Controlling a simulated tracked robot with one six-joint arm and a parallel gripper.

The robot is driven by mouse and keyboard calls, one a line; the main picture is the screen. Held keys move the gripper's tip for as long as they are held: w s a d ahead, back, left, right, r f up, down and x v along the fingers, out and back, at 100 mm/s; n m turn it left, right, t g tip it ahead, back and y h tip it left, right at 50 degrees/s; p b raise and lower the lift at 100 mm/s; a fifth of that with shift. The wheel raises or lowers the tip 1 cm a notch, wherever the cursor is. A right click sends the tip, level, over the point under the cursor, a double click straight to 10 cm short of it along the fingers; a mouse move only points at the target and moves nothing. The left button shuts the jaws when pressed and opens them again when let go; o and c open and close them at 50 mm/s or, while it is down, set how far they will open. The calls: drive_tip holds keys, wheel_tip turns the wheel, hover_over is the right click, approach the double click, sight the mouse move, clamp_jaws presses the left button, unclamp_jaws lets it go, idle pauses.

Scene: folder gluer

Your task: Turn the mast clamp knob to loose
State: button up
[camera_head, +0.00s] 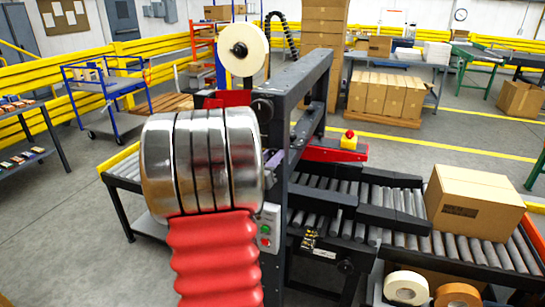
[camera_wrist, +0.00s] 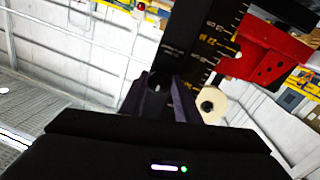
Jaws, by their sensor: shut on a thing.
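In the wrist view my gripper (camera_wrist: 165,92) has its two dark fingers closed at the foot of a dark mast (camera_wrist: 205,40) with a printed scale. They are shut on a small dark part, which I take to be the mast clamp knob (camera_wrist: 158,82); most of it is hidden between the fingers. Its loose or tight setting cannot be read. A red bracket (camera_wrist: 268,55) sits beside the mast. In the head view my silver and red arm covers the near side of the dark machine frame (camera_head: 300,75), and my gripper cannot be made out clearly.
A tape roll (camera_head: 243,49) stands on top of the machine. A roller conveyor (camera_head: 395,215) carries a cardboard box (camera_head: 474,203) on the right. A control box (camera_head: 268,228) with red and green buttons is close beside my arm. Tape rolls (camera_head: 406,287) lie at the lower right.

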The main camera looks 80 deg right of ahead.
drive_tip(key=shift+s+a+f+n+t+h, duration=0.1)
drive_tip(key=shift+n+t+h, duration=0.2)
drive_tip(key=shift+n, duration=2.8)
drive_tip(key=shift+f+n+t+h, duration=0.1)
drive_tip(key=shift+n+t+h, duration=0.25)
drive_tip(key=shift+n, duration=2.75)
drive_tip(key=shift+s+a+f+n+t+h, duration=0.15)
drive_tip(key=shift+n+t, duration=0.3)
drive_tip(key=shift+n, duration=2.65)
drive_tip(key=shift+w+d+r, duration=0.1)
drive_tip(key=o, duration=1)
drive_tip(key=shift+r, duration=0.1)
drive_tip(key=shift+o, duration=0.2)
